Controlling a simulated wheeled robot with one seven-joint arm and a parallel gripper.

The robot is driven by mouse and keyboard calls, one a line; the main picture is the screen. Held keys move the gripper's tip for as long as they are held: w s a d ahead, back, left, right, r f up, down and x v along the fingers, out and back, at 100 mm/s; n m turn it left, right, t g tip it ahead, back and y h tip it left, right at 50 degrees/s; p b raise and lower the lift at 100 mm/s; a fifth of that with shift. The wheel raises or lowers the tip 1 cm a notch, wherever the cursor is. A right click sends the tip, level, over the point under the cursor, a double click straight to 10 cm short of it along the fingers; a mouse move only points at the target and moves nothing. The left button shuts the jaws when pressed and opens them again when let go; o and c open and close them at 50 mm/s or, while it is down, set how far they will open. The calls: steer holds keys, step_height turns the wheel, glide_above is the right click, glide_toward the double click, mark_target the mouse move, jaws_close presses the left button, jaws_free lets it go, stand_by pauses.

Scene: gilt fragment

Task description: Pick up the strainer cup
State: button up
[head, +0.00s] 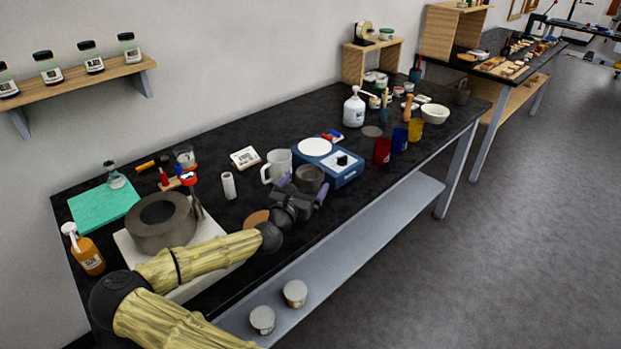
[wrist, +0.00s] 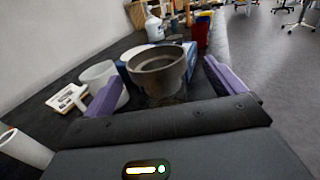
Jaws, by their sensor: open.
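The strainer cup appears to be the dark grey-brown cup (head: 309,178) on the black bench, in front of the blue scale-like device. In the wrist view the cup (wrist: 158,72) stands upright with a wide, round rim and a narrower lower part. My gripper (head: 303,192) is open, with purple fingers, and reaches the cup from the near side. In the wrist view my gripper (wrist: 166,88) has one finger to the left and one to the right of the cup, with gaps on both sides. The cup's base is partly hidden.
A white mug (head: 277,166) stands close left of the cup, near my left finger. The blue device (head: 330,160) is just behind. Red (head: 382,150), blue (head: 399,140) and yellow (head: 415,130) cups stand farther along. A white cylinder (head: 228,185) stands left. The bench's front edge is near on the right.

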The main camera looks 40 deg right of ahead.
mark_target(315, 168)
steer(key=x, duration=0.3)
steer(key=p+x, duration=0.1)
steer(key=x, duration=0.1)
steer(key=shift+w+a+r, duration=0.1)
steer(key=shift+r, duration=0.15)
steer(key=c, duration=1)
